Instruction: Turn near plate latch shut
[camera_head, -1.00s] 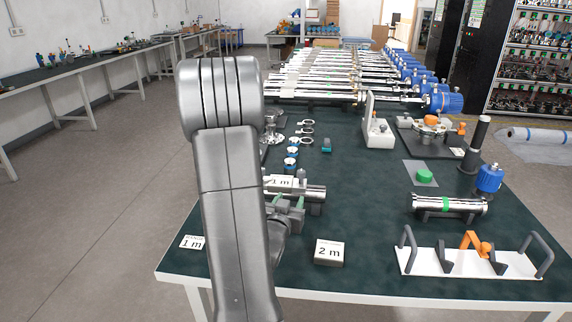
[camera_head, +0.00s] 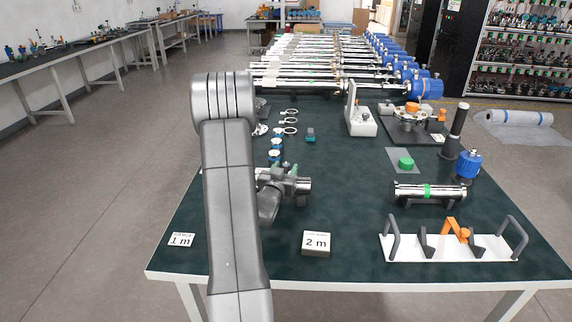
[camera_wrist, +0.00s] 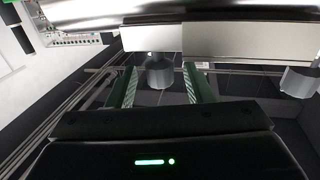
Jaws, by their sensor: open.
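A white plate (camera_head: 440,248) lies at the near right of the bench in the head view. It carries dark grey handles and an orange latch-like part (camera_head: 453,230), which stands raised at its middle. My gripper (camera_head: 283,170) is far to the left of that plate, beside a short metal tube (camera_head: 298,184). In the wrist view my gripper (camera_wrist: 160,90) is open, with green-faced fingers on either side of a grey cylindrical knob (camera_wrist: 159,72). The knob sits below a pale metal block (camera_wrist: 150,38). I cannot tell whether the fingers touch it. My arm hides part of the tube.
A 2 m block (camera_head: 316,243) and a 1 m card (camera_head: 181,240) lie near the front edge. A silver tube with a green band (camera_head: 428,191) rests behind the white plate. A dark post (camera_head: 455,130) stands at the right. The bench middle (camera_head: 345,190) is clear.

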